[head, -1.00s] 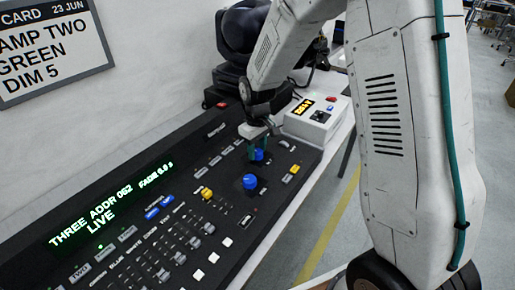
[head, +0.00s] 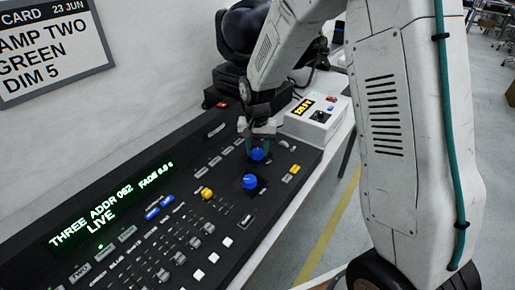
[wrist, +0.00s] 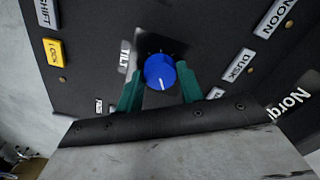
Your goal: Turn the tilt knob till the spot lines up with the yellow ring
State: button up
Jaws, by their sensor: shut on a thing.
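The blue tilt knob (wrist: 160,72) stands on the black console, beside a label reading TILT, in the wrist view. The teal fingers of my gripper (wrist: 161,80) are on either side of it, shut on it. A white pointer line shows on the knob's top. In the head view the same knob (head: 257,154) is under my gripper (head: 259,149), at the far part of the console. Neither the light spot nor the yellow ring is in view.
A second blue knob (head: 249,181) stands nearer on the console (head: 120,205), with faders and buttons around it. A white box (head: 316,118) with an amber display sits behind. A dark lamp fixture (head: 248,45) stands at the back.

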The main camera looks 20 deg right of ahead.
aim_at(257, 151)
jog(key=shift+m, duration=1.6)
jog(key=o, duration=1)
notch_tip(257, 151, up, 8)
jog(key=shift+f, duration=0.1)
